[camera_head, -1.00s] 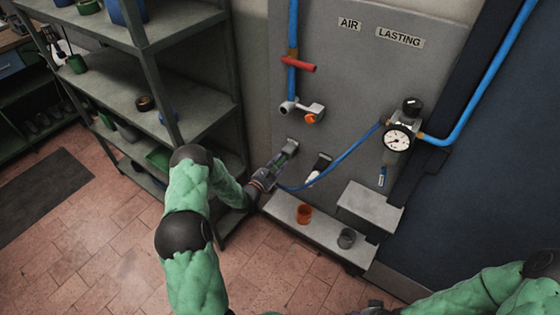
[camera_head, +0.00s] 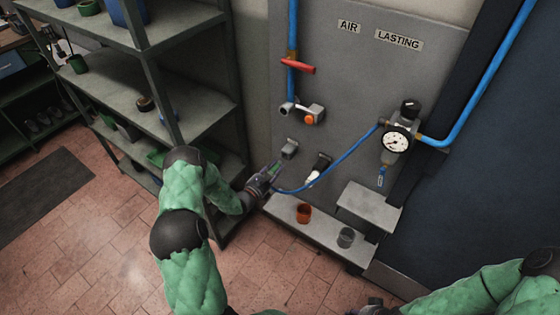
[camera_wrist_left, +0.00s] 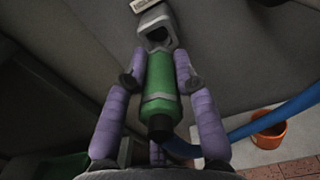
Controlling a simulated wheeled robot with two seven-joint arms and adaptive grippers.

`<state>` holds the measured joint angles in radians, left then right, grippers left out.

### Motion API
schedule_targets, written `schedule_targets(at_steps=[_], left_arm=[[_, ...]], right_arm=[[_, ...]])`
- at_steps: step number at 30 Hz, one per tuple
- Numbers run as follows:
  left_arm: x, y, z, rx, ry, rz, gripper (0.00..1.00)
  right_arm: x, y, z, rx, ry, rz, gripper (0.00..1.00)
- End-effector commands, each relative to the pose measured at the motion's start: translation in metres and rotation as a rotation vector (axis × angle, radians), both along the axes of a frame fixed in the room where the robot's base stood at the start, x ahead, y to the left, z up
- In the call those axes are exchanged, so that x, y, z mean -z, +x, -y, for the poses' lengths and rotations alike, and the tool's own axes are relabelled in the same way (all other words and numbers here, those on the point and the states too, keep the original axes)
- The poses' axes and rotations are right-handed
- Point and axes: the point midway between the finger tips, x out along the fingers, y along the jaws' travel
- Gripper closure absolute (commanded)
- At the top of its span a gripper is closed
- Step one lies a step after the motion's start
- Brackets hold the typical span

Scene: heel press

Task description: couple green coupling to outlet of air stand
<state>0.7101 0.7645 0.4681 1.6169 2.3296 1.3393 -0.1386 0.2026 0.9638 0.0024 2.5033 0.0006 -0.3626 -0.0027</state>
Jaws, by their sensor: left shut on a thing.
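My left gripper (camera_head: 270,174) is shut on the green coupling (camera_head: 274,168), with a blue hose (camera_head: 335,168) running from it to the gauge unit. In the left wrist view the green coupling (camera_wrist_left: 160,80) lies between the two purple fingers (camera_wrist_left: 158,85). Its front end is close to a grey holder (camera_wrist_left: 156,30) with a dark opening; a gap between them is hard to judge. In the head view this holder (camera_head: 289,148) is up and right of the coupling. The air stand's outlet fitting (camera_head: 309,116), with an orange ring, is higher on the panel. My right gripper (camera_head: 374,308) is partly cut off at the bottom edge.
A red valve lever (camera_head: 298,66) sits on the blue pipe above the outlet. A second holder with a white-tipped part (camera_head: 315,174) is right of the coupling. Orange (camera_head: 303,213) and grey (camera_head: 346,238) cups stand on a ledge. A shelf rack (camera_head: 180,90) is at left.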

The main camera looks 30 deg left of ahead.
Motion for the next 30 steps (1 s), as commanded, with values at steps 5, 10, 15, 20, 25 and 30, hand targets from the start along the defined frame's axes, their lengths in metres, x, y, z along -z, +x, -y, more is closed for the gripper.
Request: schedule_targets(at_steps=[5, 10, 15, 20, 25, 30], left_arm=[[-0.001, -0.006, -0.001, -0.001, 0.0, 0.0, 1.0], [-0.001, -0.012, -0.002, -0.002, 0.0, 0.001, 1.0], [-0.001, -0.014, -0.002, -0.001, 0.0, 0.002, 1.0], [-0.001, -0.014, -0.001, -0.001, 0.0, 0.001, 1.0], [-0.001, -0.015, -0.002, -0.001, 0.0, 0.001, 1.0], [-0.001, -0.019, -0.002, -0.001, 0.0, 0.001, 1.0]], right_arm=[[-0.003, 0.0, 0.0, 0.0, 0.0, 0.0, 0.6], [-0.004, 0.0, 0.0, 0.0, 0.0, 0.0, 0.6], [-0.005, 0.0, 0.0, 0.0, 0.0, 0.0, 0.6], [-0.005, 0.0, 0.0, 0.0, 0.0, 0.0, 0.6], [-0.005, 0.0, 0.0, 0.0, 0.0, 0.0, 0.6], [-0.007, 0.0, 0.0, 0.0, 0.0, 0.0, 0.6]])
